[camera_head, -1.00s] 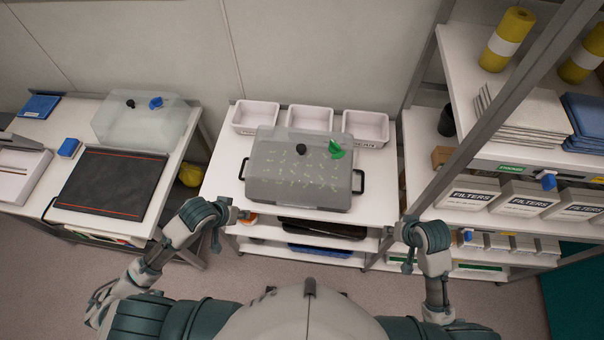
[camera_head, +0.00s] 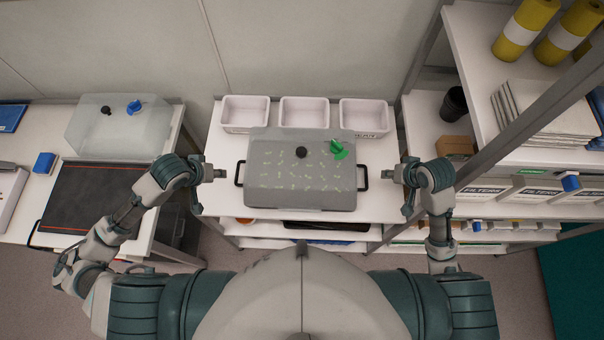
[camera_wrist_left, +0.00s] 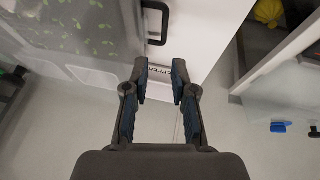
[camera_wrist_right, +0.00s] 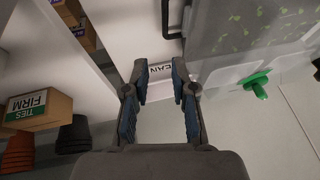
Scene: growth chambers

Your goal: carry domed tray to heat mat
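The domed tray (camera_head: 300,195) stands on the middle white table, a grey see-through dome over green seedlings, with a black knob, a green vent and a black handle at each end. The black heat mat (camera_head: 92,200) with red lines lies on the left table. My left gripper (camera_head: 222,174) is open, just left of the tray's left handle (camera_wrist_left: 157,22) and apart from it. My right gripper (camera_head: 390,174) is open, just right of the right handle (camera_wrist_right: 172,18) and apart from it. Neither gripper holds anything.
Three white bins (camera_head: 304,112) stand behind the tray. An empty clear dome (camera_head: 122,132) with a blue vent and a blue block (camera_head: 44,162) are on the left table. A shelf rack (camera_head: 480,110) stands close on the right. A gap separates the two tables.

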